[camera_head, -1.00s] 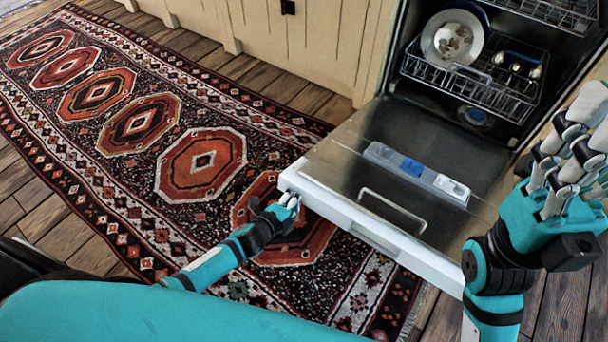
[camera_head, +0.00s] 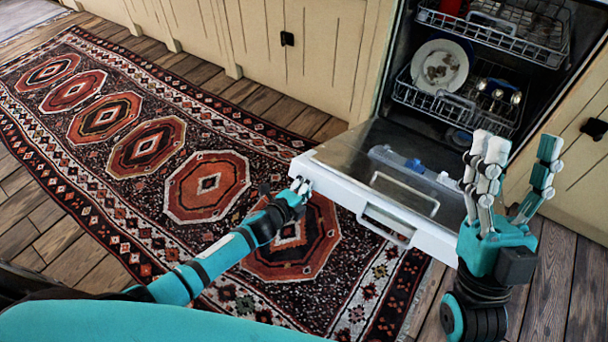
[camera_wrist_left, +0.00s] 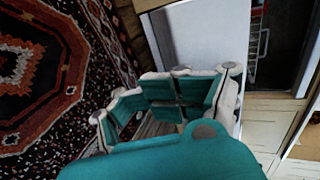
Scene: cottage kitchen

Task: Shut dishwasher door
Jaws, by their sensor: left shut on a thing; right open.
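The dishwasher door (camera_head: 345,160) hangs open, tilted partly up from flat, with its steel inner face up and its white front edge and handle (camera_head: 388,224) toward me. My left gripper (camera_head: 300,187) is shut on the dishwasher door at its front left corner. In the left wrist view the white door (camera_wrist_left: 212,45) lies just beyond my left gripper's fingers (camera_wrist_left: 185,95), which hide the contact. My right gripper (camera_head: 520,150) is open and empty, fingers up, near the door's right front corner.
Inside the dishwasher, the lower rack (camera_head: 440,103) holds a plate (camera_head: 439,66) and other dishes. The upper rack (camera_head: 505,30) sits above it. Cream cabinets (camera_head: 300,70) flank the opening. A patterned rug (camera_head: 150,150) covers the floor to the left.

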